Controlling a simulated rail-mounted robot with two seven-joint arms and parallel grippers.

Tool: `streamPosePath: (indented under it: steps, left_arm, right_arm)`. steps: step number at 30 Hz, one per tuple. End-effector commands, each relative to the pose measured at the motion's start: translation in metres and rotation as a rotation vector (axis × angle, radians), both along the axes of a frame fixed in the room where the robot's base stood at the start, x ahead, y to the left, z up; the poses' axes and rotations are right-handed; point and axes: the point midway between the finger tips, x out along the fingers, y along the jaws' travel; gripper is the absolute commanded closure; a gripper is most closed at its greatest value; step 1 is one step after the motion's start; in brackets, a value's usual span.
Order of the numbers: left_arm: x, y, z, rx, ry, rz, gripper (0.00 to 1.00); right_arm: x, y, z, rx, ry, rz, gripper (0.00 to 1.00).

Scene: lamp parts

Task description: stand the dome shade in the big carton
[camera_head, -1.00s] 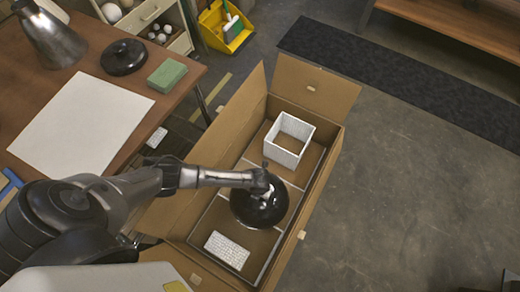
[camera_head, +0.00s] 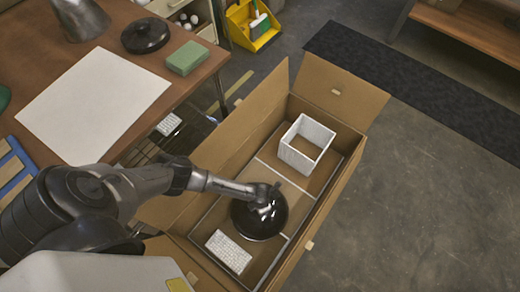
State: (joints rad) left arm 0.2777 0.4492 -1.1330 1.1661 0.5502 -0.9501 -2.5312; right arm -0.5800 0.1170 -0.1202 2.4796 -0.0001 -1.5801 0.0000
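The black glossy dome shade (camera_head: 258,222) is inside the big carton (camera_head: 232,128), beside a white textured block and near the white divider strips. Its rounded side faces up. I cannot tell whether its rim touches the carton floor. My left gripper (camera_head: 267,196) is at the top of the shade and appears shut on it; the fingertips are small and partly hidden. My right gripper is not in view.
A white open square box (camera_head: 307,145) stands in the carton's far end, and the white block (camera_head: 228,251) lies at the near end. The carton flaps are open. A brown table (camera_head: 170,105) with a paper sheet (camera_head: 93,103) and green sponge (camera_head: 189,57) stands left.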

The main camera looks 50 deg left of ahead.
Motion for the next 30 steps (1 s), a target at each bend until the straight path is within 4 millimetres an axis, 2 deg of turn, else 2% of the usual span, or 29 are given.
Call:
streamPosePath:
  steps: [14, 15, 22, 30]
  left_arm:
    - [0.0011, -0.0004, -0.0059, -0.001, -0.002, 0.000, 0.95]
    - [0.0005, -0.0001, -0.0047, 0.000, -0.001, 0.000, 0.27]
    - [0.0003, -0.0002, -0.0047, 0.000, -0.001, 0.000, 0.05]
    - [0.0003, -0.0003, -0.0038, 0.000, -0.001, 0.000, 0.05]
  right_arm:
    - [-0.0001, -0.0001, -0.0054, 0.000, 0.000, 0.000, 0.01]
    - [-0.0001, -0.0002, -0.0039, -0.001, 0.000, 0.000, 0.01]
    - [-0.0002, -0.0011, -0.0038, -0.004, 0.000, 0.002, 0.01]
    - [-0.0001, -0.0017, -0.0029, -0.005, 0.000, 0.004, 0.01]
